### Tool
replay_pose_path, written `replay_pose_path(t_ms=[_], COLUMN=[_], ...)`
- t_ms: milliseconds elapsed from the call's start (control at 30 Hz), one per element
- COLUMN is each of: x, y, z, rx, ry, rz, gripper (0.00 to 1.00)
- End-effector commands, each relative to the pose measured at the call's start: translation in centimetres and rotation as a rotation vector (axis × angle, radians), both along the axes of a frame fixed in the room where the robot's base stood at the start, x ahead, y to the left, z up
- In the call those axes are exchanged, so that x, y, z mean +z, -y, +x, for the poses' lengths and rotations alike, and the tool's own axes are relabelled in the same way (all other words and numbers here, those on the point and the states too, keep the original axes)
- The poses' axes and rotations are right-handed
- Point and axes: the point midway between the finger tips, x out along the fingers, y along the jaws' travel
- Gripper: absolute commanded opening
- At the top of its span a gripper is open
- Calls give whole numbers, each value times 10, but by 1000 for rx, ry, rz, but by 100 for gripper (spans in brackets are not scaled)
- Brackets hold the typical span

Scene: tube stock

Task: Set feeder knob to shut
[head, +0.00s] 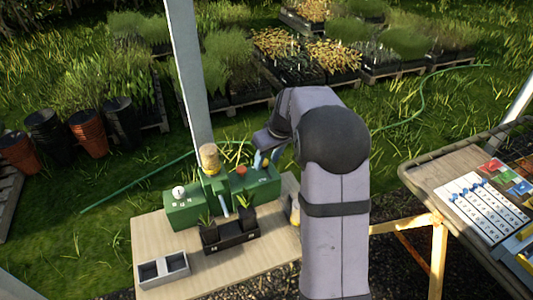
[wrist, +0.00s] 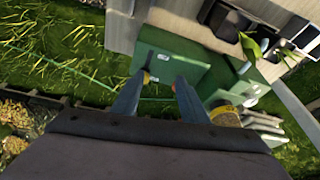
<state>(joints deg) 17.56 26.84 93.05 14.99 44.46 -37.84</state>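A green feeder unit (head: 183,215) stands on a pale wooden table. A white round knob (head: 179,191) with small marks around it sits on its left block. A red button (head: 241,170) sits near the middle. My gripper (head: 266,161) is over the right green block (head: 262,183), at its far side. In the wrist view my gripper (wrist: 162,78) has its two fingers apart, above a green block (wrist: 165,58) with small white labels. A small yellow piece (wrist: 147,76) shows at the left fingertip; I cannot tell whether it is a knob or whether they touch.
A tan cylinder (head: 209,158) rises from the feeder's middle. A black tray with seedling pots (head: 230,238) stands in front, with a grey two-cell box (head: 163,270) at front left. Another table (head: 445,175) with a chart stands at right.

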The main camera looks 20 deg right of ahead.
Motion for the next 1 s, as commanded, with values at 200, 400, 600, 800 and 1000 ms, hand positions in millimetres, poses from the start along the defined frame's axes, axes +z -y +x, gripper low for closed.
replay_pose_path(t_ms=[200,400,600,800,1000], x=[10,10,-2,-25,-45], y=[25,27,25,23,21], z=[28,31,36,45,53], rx=[24,29,30,29,29], ry=[51,56,53,53,53], rz=[-11,-13,-13,-11,-12], gripper=[40,40,40,40,40])
